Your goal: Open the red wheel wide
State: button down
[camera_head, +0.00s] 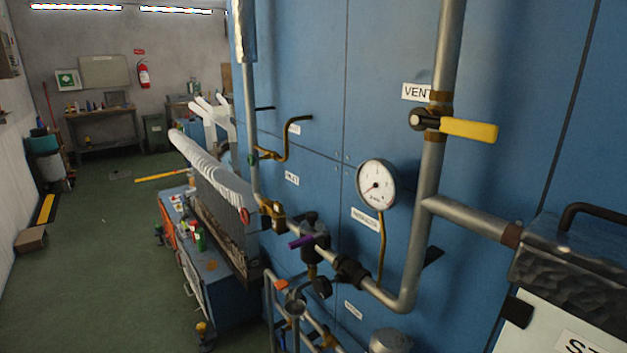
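A small red round part (244,215) shows left of a brass valve (272,214) on the pipe by the blue wall. It looks like the red wheel, seen nearly edge-on, but it is too small to tell how far it is turned. My gripper is not in view, so its state and distance from the wheel do not show.
A yellow lever (470,129) sticks out right on the vent pipe. A round gauge (376,186), a purple handle (300,241) and an orange handle (282,284) are nearby. The green floor (100,260) at left is mostly clear.

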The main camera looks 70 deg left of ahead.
aim_at(244, 214)
jog(key=u, duration=4)
jog(key=i, duration=4.35)
jog(key=z, duration=1.1)
